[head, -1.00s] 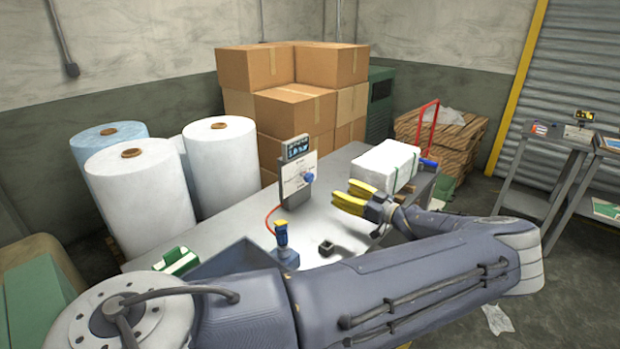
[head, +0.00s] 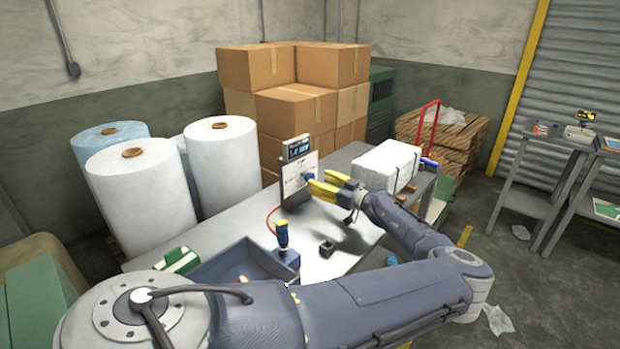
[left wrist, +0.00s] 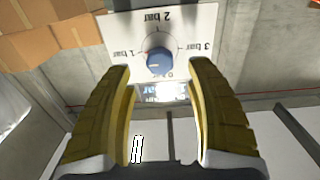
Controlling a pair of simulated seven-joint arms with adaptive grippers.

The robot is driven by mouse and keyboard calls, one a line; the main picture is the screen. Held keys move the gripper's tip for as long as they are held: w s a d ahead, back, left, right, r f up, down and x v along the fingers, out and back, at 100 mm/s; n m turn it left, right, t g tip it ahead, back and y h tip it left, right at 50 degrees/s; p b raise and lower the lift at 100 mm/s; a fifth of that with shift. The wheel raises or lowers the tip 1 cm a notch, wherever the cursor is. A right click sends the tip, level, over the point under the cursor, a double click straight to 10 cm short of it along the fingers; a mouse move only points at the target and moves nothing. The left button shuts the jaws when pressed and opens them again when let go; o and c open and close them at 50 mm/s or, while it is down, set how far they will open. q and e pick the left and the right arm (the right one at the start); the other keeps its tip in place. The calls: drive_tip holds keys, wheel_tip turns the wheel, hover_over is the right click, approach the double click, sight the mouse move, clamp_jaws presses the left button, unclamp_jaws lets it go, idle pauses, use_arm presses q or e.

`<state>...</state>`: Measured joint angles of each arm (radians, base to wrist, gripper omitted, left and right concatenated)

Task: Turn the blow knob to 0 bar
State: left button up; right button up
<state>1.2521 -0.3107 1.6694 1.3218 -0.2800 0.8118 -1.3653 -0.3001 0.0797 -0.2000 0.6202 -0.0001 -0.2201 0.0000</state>
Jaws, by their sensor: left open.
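The blue blow knob (left wrist: 159,61) sits on a white dial plate (left wrist: 195,22) marked 0, 1, 2 and 3 bar. Its pointer setting is too small to read for sure. In the head view the plate is on an upright grey panel with a lit display (head: 297,149) above it. My left gripper (head: 317,182) has yellow fingers and is open at the front of the knob. In the left wrist view the open fingers (left wrist: 161,72) lie to either side of the knob, with gaps visible. The knob is partly hidden by the fingers in the head view. My right gripper is not in view.
The panel stands on a grey table (head: 232,232). A white strapped bundle (head: 388,165) lies right of my gripper. A blue tray (head: 235,262), a blue-and-yellow tool (head: 282,236) and a small dark block (head: 326,248) are nearer. White rolls (head: 222,160) and cartons (head: 295,110) stand behind.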

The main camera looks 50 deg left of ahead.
sight(312, 178)
use_arm(q)
drive_tip(key=shift+s+a, duration=0.2)
drive_tip(key=shift+a, duration=1.05)
drive_tip(key=shift+s+a, duration=0.15)
drive_tip(key=shift+a, duration=1.05)
drive_tip(key=shift+c, duration=0.3)
clamp_jaws()
